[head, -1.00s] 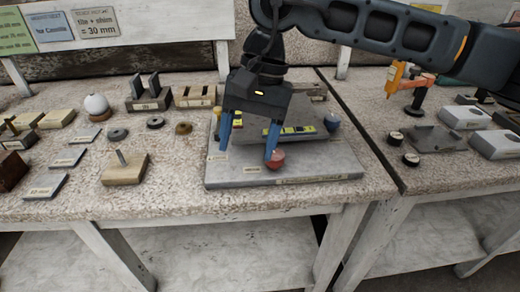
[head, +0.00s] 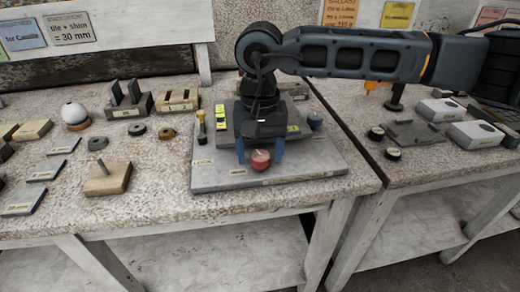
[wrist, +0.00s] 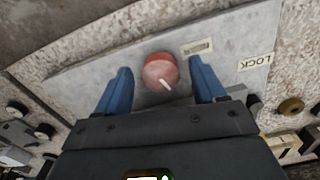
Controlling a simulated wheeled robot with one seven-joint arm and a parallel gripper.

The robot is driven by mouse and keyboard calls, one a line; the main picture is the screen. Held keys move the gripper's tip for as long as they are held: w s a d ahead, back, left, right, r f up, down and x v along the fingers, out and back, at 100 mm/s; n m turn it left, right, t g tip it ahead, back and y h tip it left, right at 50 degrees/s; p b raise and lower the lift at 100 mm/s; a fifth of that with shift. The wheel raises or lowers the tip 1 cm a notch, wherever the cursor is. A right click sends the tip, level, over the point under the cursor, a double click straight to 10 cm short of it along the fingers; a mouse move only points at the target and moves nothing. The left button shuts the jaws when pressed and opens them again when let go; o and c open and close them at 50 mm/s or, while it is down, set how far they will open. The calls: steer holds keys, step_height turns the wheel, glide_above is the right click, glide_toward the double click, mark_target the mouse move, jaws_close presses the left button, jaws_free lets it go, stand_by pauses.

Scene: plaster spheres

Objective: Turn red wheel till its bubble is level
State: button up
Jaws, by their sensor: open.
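The red wheel (head: 260,160) is a round knob with a white mark, near the front edge of the grey plate (head: 215,182). My gripper (head: 260,157) is over the plate with its blue fingers open, one on each side of the wheel. In the wrist view the red wheel (wrist: 160,71) lies between and slightly beyond the spread fingertips, with a gap on both sides. A yellow-green level vial (head: 220,111) is at the left of the raised plate. Another vial (head: 293,128) is partly hidden behind my gripper. Its bubble is too small to read.
A blue wheel (head: 315,121) is at the plate's right, and a yellow-and-black upright piece (head: 201,127) at its left. A wooden block with a peg (head: 107,178), a white sphere (head: 74,114) and several tiles stand left. A gap separates the right-hand bench.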

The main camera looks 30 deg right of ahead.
steer(key=c, duration=1.1)
steer(key=shift+o, duration=0.2)
steer(key=shift+f+m+b, duration=0.1)
steer(key=shift+m+b, duration=0.2)
